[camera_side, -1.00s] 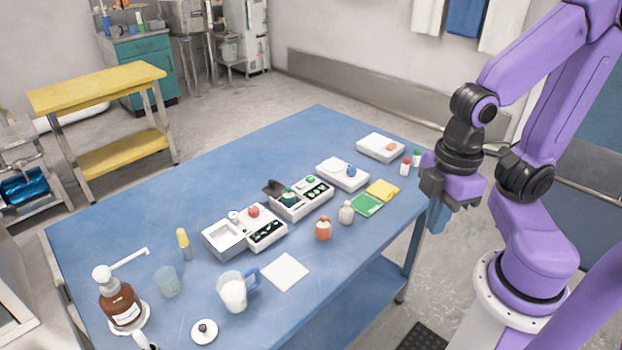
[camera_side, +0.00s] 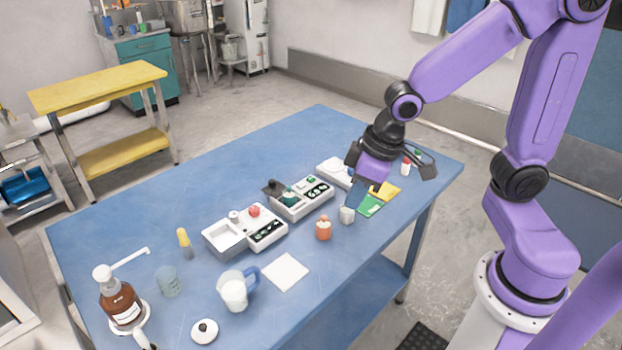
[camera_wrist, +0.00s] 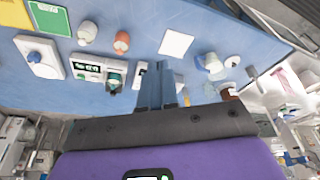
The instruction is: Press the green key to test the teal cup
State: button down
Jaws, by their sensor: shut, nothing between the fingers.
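The teal cup (camera_side: 289,198) sits in a white device with a raised dark lid, mid-table in the side view. It also shows in the wrist view (camera_wrist: 114,79). The green key (camera_side: 311,180) is on the same device, beside a dark display (camera_side: 317,191) with lit characters. My gripper (camera_side: 351,204) is shut and empty, its blue fingers pointing down to the right of this device. The fingers look close to the small white bottle (camera_side: 347,216); I cannot tell whether they touch it. In the wrist view the shut fingers (camera_wrist: 157,66) are clear of the device.
A white device with a red knob (camera_side: 254,210) stands to the left. An orange bottle (camera_side: 323,230) stands in front. Green (camera_side: 370,206) and yellow (camera_side: 388,190) pads lie to the right, near another white device (camera_side: 333,170). A white square (camera_side: 285,272) lies nearer the front.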

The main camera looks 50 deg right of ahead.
jog(key=w+d+f+m+t, duration=0.15)
jog(key=w+m, duration=0.25)
jog(key=w, duration=0.5)
jog(key=m+t, duration=0.5)
jog(key=m, duration=0.5)
send_over(314, 179)
jog(key=shift+h, duration=0.3)
notch_tip(314, 179, down, 5)
jog(key=shift+r, duration=0.2)
jog(key=shift+f, duration=4.4)
jog(key=shift+f, duration=0.15)
jog(key=shift+f, duration=0.3)
